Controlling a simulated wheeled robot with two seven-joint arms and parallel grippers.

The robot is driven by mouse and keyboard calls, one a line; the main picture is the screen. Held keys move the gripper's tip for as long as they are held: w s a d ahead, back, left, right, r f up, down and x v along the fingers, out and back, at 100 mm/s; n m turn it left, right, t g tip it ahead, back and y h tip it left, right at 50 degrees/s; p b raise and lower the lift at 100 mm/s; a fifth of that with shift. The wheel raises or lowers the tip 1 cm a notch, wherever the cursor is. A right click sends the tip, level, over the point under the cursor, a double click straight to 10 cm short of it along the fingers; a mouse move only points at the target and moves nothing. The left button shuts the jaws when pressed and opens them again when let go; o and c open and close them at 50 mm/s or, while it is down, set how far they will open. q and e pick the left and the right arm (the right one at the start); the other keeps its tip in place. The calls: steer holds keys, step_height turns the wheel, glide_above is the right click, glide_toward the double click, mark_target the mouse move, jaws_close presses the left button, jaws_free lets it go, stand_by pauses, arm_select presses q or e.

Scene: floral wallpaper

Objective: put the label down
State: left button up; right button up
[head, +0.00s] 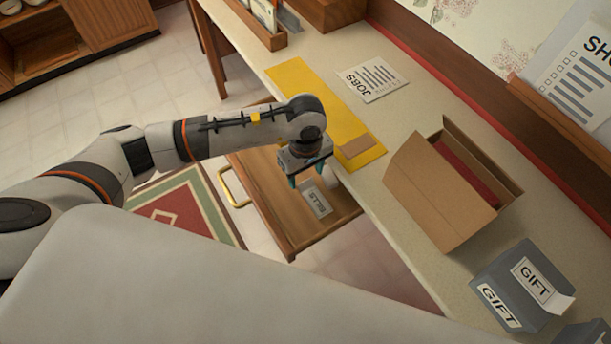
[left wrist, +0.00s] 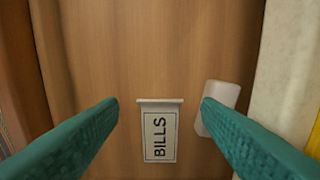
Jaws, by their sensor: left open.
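The label (head: 317,201) is a white card with the black word BILLS. It lies on the bottom of the open wooden drawer (head: 290,241). In the left wrist view the label (left wrist: 158,135) shows below and between the fingertips, apart from both, with a raised strip along its top edge. My left gripper (head: 310,174) is over the drawer with its teal fingers spread and nothing between them. A plain whitish block (left wrist: 226,97) lies to the right of the label, partly hidden by the right finger. My right gripper is not in view.
The counter holds a yellow mat (head: 318,98), a JOBS sheet (head: 376,78), an open cardboard box (head: 432,192) and a grey GIFT box (head: 510,290). The counter edge runs close beside the drawer. A red and green rug (head: 185,205) lies on the floor.

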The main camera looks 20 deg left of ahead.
arm_select(q)
step_height(320, 180, up, 9)
steer(key=shift+r+b, duration=0.2)
steer(key=shift+b, duration=0.1)
stand_by(0.5)
